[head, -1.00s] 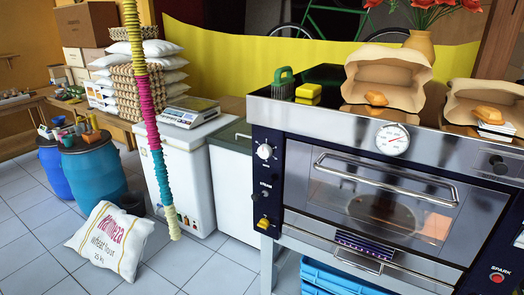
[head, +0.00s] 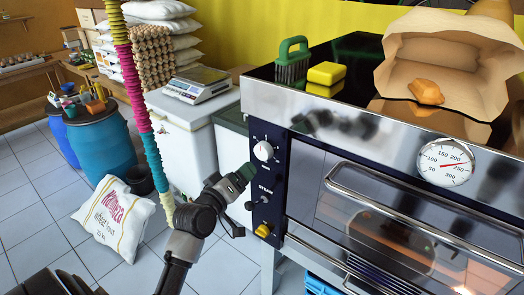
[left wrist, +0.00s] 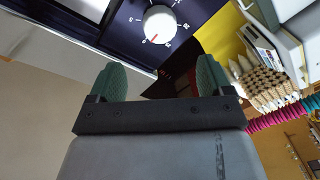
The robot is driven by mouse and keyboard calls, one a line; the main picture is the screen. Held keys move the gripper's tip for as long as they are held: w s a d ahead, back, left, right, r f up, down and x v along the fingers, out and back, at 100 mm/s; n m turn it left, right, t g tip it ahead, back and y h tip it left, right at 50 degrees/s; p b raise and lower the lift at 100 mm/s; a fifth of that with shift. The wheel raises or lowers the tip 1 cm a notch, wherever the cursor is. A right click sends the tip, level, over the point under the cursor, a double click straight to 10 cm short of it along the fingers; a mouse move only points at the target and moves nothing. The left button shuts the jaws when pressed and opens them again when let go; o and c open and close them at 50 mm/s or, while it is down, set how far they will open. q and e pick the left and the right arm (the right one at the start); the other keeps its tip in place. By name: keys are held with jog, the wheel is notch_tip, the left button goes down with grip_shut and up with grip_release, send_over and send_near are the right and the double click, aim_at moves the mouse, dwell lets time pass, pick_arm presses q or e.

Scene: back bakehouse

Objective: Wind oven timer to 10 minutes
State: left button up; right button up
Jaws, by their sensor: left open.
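The oven timer is a white round knob (head: 263,151) with tick marks around it, on the dark panel at the left of the oven front. It also shows in the left wrist view (left wrist: 159,24), with a red mark at its rim and numbers around it too small to read surely. My left gripper (head: 246,171) is just below and left of the knob in the head view. In the left wrist view its two green fingertips (left wrist: 160,78) are spread apart with nothing between them. The knob lies ahead of them, apart from them. My right gripper is out of view.
Below the timer are a small dark knob (head: 252,204) and a yellow knob (head: 263,230). A long door handle (head: 400,205) juts out to the right. A green-handled brush (head: 292,62) and yellow sponge (head: 326,74) sit on the oven top. A dial thermometer (head: 445,162) is farther right.

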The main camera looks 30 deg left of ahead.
aim_at(261, 154)
pick_arm(q)
jog(key=w, duration=0.4)
jog(key=w+p, duration=0.1)
jog(key=w, duration=0.3)
jog(key=shift+w+a, duration=0.2)
jog(key=shift+w, duration=0.1)
jog(key=shift+w+p, duration=0.3)
jog(key=shift+w, duration=0.45)
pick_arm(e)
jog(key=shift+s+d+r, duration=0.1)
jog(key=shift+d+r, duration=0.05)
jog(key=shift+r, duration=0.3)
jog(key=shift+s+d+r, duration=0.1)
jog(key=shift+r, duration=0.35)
pick_arm(q)
jog(key=c, duration=0.9)
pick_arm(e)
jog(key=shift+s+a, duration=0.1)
